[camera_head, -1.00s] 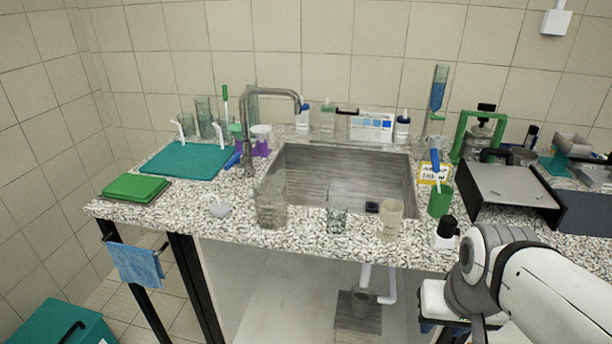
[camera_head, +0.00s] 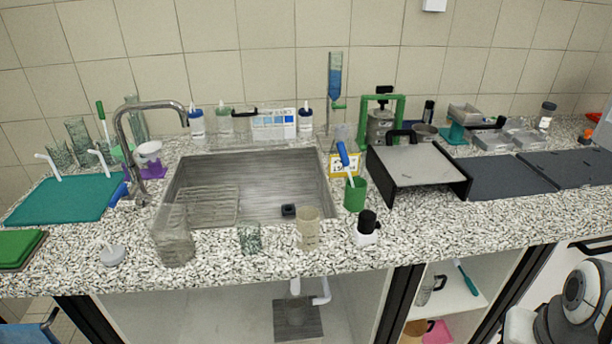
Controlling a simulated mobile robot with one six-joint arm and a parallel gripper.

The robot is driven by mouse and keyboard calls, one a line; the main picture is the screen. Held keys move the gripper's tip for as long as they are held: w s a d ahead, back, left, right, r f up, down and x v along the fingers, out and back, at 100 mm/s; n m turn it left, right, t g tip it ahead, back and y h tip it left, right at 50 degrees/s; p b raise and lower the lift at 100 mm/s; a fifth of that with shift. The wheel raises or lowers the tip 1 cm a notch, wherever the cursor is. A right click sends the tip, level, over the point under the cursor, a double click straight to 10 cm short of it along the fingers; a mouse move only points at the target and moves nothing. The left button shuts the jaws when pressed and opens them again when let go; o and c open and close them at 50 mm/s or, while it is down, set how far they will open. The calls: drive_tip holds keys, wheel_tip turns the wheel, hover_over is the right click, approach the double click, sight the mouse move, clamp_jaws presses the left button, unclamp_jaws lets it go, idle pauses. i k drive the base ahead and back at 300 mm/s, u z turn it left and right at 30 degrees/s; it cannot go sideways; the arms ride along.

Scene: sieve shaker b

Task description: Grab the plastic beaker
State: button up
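A beige, cloudy beaker (camera_head: 309,228) with faint markings stands upright on the front strip of the counter (camera_head: 400,255), just before the sink's right part; it looks like the plastic beaker. To its left stand a small clear glass beaker (camera_head: 249,238) and a larger clear, greyish beaker (camera_head: 173,236). Nothing touches the beige beaker. Part of my white arm shows at the lower right edge, well away from it. My gripper is out of view.
A white bottle with a black cap (camera_head: 366,229) and a green cup with a blue-handled brush (camera_head: 355,194) stand right of the beige beaker. The sink (camera_head: 250,190) with a curved faucet (camera_head: 122,150) lies behind. A black-sided grey-topped device (camera_head: 418,172) is further right.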

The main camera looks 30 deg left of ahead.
sight(167, 224)
drive_tip(key=z, duration=0.65)
drive_tip(key=k, duration=2.2)
drive_tip(key=u, duration=1.25)
drive_tip(key=i, duration=1.5)
